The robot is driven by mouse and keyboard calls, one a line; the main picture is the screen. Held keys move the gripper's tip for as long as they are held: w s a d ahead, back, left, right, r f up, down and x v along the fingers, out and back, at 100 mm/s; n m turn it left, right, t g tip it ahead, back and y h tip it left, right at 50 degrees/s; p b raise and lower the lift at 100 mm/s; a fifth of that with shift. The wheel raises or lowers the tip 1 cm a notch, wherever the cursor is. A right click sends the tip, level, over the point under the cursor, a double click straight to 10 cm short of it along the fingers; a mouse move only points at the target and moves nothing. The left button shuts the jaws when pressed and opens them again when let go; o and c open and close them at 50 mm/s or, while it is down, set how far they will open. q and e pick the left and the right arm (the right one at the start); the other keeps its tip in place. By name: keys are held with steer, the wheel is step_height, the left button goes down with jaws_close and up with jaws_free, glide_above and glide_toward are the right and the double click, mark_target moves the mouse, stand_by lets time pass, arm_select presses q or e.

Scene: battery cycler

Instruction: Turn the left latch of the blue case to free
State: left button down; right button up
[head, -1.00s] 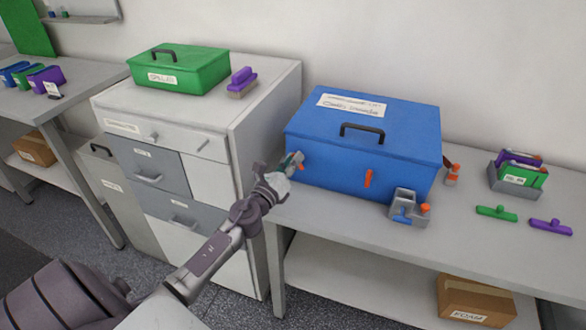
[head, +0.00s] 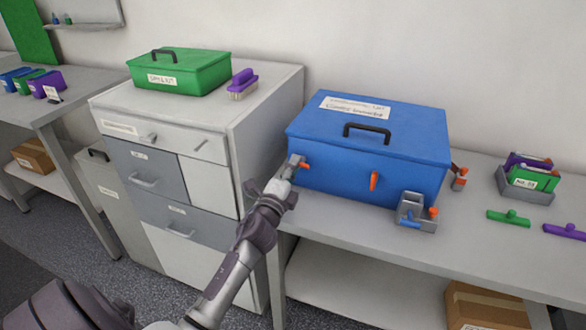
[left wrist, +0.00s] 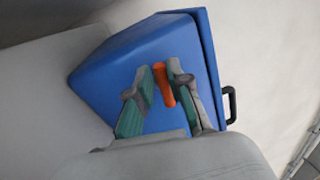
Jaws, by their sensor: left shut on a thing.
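The blue case (head: 345,165) stands closed on the grey bench, with a black handle (head: 366,131) on its lid. Its left orange latch (head: 304,166) is at the left end of the front face; a second orange latch (head: 374,180) sits further right and stands near upright. My left gripper (head: 296,162) is at the left latch, partly hiding it. In the left wrist view the gripper's fingers (left wrist: 164,88) stand on either side of the orange latch (left wrist: 162,82), shut on it. The latch's exact angle is hard to tell. My right gripper is not in view.
Green (head: 508,217) and purple (head: 563,231) handled tools lie further right. A drawer cabinet (head: 255,130) stands left.

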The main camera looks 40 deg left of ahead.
arm_select(q)
steer(key=shift+d+r+n, duration=0.1)
steer(key=shift+n, duration=0.6)
steer(key=shift+r, duration=0.1)
steer(key=c, duration=1.2)
jaws_free()
steer(key=shift+y, duration=0.3)
steer(key=v, duration=1.2)
